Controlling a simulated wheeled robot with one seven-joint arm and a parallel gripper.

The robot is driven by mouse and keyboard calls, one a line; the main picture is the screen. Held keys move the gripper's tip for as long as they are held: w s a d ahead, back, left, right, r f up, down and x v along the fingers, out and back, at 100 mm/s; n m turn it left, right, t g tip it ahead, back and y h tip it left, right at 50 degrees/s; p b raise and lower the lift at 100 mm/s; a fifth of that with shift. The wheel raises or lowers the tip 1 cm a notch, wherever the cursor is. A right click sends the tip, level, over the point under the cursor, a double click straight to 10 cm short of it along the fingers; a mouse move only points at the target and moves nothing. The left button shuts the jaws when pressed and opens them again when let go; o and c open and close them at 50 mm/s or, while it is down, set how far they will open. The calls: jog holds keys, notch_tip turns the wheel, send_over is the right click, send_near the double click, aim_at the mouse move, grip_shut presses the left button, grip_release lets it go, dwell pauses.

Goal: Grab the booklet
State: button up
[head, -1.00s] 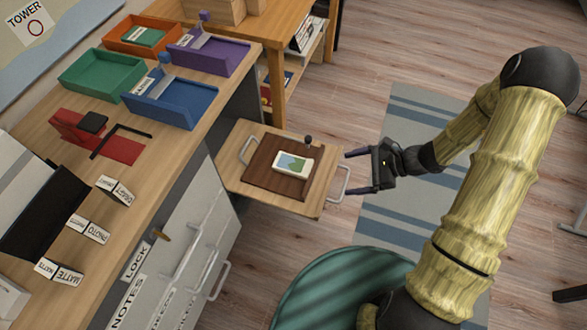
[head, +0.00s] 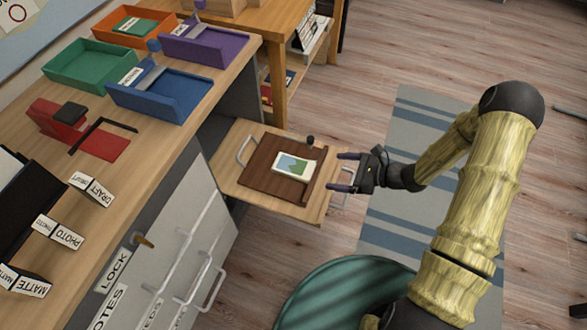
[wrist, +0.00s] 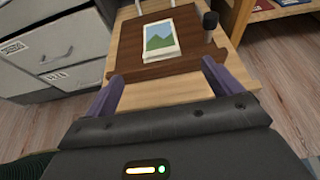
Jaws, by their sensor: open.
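A small white-bordered booklet (head: 294,165) with a green and blue landscape picture lies flat on a dark brown board (head: 260,178). The board rests on a pale wooden pull-out shelf (head: 305,211). In the wrist view the booklet (wrist: 160,40) is ahead, beyond my fingertips. My gripper (head: 345,172) is open and empty at the right edge of the shelf, apart from the booklet. Its two purple fingers also show in the wrist view, either side of the board's near edge (wrist: 160,70).
A dark knob (head: 310,141) stands on the board's far right corner. A metal handle (head: 348,186) is by the shelf's right end, near my gripper. Green (head: 62,82), blue (head: 140,110) and purple (head: 225,55) trays stand on the desk.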

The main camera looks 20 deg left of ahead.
jog(key=b, duration=0.2)
send_near(297, 167)
jog(key=x, duration=0.3)
jog(key=shift+w+a+f, duration=0.1)
jog(key=shift+a+f, duration=0.05)
jog(key=shift+f, duration=0.1)
jog(key=shift+a+f, duration=0.15)
jog(key=shift+a, duration=0.05)
jog(key=b+x, duration=0.2)
jog(key=x, duration=0.2)
jog(key=shift+a, duration=0.45)
jog(key=shift+d, duration=0.1)
jog(key=c, duration=1.1)
